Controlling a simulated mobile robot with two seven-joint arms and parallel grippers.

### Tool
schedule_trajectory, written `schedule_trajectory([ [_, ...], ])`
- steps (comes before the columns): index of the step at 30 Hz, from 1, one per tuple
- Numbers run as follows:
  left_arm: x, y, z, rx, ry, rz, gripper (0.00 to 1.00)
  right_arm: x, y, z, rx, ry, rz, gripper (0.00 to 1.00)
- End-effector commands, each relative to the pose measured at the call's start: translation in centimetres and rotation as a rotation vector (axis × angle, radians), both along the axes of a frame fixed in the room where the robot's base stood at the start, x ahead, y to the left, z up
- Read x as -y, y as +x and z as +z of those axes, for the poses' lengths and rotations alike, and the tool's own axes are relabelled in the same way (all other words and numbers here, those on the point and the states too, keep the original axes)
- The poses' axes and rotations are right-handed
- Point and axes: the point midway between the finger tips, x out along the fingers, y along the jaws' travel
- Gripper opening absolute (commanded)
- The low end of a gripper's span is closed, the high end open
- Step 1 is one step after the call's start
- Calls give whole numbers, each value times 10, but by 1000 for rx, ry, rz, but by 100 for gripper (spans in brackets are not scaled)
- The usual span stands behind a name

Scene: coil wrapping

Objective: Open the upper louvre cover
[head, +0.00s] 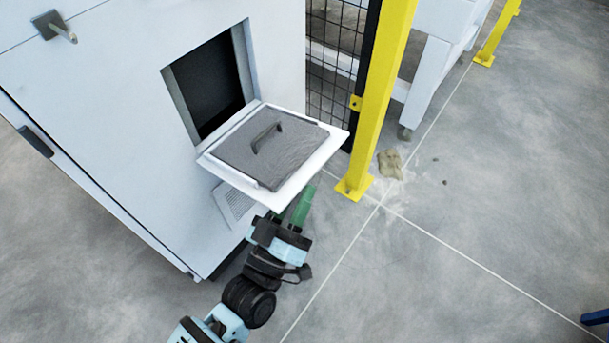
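The upper louvre cover (300,151) is swung down from the white cabinet (110,110) and lies nearly flat along the lower edge of the opening. Its dark panel with a black handle faces up inside a white rim. The dark square opening (208,85) behind it is uncovered. My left gripper (300,205) is below the near right edge of the cover, its green fingers pointing up towards it. The cover hides part of the fingertips, so I cannot tell their gap or whether they touch it. My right gripper is not in view.
A lower vent grille (235,205) sits on the cabinet below the cover. A yellow post (378,95) and black mesh fence (335,50) stand close to the right. A brownish lump (390,163) lies on the floor. The floor farther right is mostly clear.

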Motion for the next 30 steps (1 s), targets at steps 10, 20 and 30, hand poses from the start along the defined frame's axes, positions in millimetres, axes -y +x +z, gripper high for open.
schedule_trajectory([
  [10, -13, -27, -9, 3, -2, 1, 30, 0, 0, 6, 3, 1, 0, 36],
  [20, -13, -29, -10, 3, -2, 1, 30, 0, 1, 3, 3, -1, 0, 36],
  [30, -22, -44, -18, 2, 0, 1, 30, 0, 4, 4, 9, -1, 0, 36],
])
